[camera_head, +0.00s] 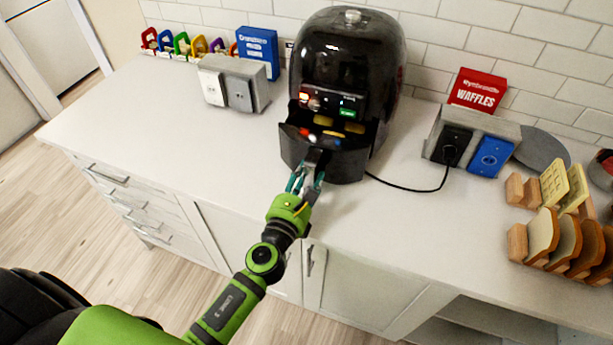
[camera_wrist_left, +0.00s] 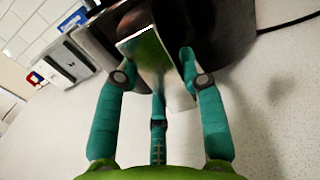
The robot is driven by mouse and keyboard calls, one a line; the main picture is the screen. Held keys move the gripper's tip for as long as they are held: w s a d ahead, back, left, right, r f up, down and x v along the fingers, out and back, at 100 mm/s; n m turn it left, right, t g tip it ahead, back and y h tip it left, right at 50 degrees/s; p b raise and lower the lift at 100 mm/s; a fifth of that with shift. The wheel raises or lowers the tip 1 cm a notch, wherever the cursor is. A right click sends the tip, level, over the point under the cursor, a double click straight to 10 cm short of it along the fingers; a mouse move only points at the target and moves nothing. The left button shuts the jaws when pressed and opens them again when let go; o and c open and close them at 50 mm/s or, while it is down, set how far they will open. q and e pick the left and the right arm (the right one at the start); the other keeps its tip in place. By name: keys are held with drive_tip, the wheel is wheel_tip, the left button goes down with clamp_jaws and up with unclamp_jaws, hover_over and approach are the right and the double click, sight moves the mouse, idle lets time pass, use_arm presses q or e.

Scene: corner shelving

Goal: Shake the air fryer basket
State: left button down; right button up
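A black air fryer (camera_head: 348,62) stands on the counter against the tiled wall. Its basket (camera_head: 347,163) is partly pulled out at the front, with yellow, red and pale food pieces (camera_head: 325,132) inside. My left gripper (camera_head: 306,180) is at the basket's front, its teal fingers on both sides of the handle (camera_head: 316,158). In the left wrist view my left gripper (camera_wrist_left: 155,65) has its fingers curled in around the shiny handle (camera_wrist_left: 147,52) and looks shut on it; the exact contact is partly hidden. My right gripper is not in view.
A grey outlet block (camera_head: 235,84) stands left of the fryer, another (camera_head: 469,138) right of it. The fryer's cord (camera_head: 425,189) runs to the right. A bread rack (camera_head: 517,241) stands at the right, and a waffles box (camera_head: 477,90) at the back. The front-left counter is clear.

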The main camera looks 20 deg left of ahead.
use_arm(q)
drive_tip(key=s+b, duration=0.2)
drive_tip(key=s, duration=0.8)
drive_tip(key=shift+s+b, duration=0.25)
drive_tip(key=shift+b, duration=0.1)
drive_tip(key=shift+a, duration=0.1)
drive_tip(key=c, duration=0.7)
unclamp_jaws()
drive_tip(key=s, duration=1.2)
drive_tip(key=shift+a, duration=0.15)
